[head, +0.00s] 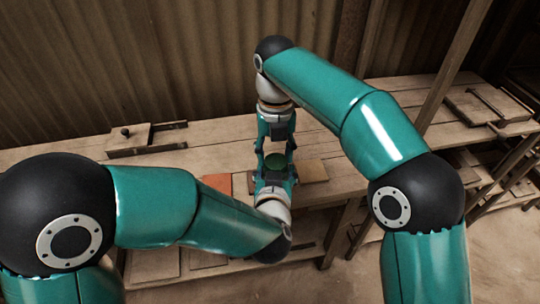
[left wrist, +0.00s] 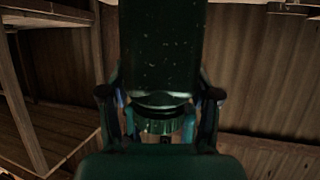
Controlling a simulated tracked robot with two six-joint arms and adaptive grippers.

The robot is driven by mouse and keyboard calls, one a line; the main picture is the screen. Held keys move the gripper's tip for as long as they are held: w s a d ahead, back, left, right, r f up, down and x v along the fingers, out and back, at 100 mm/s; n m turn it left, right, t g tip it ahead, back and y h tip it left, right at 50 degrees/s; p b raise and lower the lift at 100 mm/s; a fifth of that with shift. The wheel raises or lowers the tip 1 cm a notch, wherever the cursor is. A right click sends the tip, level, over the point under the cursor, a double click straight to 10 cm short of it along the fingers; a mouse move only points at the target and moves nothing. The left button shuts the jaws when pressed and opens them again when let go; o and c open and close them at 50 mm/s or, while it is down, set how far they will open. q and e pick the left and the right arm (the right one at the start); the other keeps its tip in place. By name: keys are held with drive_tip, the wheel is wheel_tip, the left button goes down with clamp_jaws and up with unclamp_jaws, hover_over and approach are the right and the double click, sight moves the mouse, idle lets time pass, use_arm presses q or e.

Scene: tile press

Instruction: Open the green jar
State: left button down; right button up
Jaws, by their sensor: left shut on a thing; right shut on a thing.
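In the left wrist view, a dark, speckled green cylinder that looks like the jar (left wrist: 160,50) ends in a narrower ribbed band. Left gripper fingers (left wrist: 162,120) flank this band. The right gripper cannot be clearly made out there. Whether lid and body are apart cannot be told.
An orange-red tile (head: 218,184) and a wooden board (head: 313,170) lie beside the jar. A wooden fixture with a dark knob (head: 127,134) is at the back left, and another wooden frame (head: 478,104) at the right. A corrugated wall (head: 120,60) stands behind the bench.

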drive_tip(key=shift+n, duration=0.5)
drive_tip(key=shift+a, duration=0.15)
drive_tip(key=shift+r, duration=0.15)
drive_tip(key=shift+r, duration=0.95)
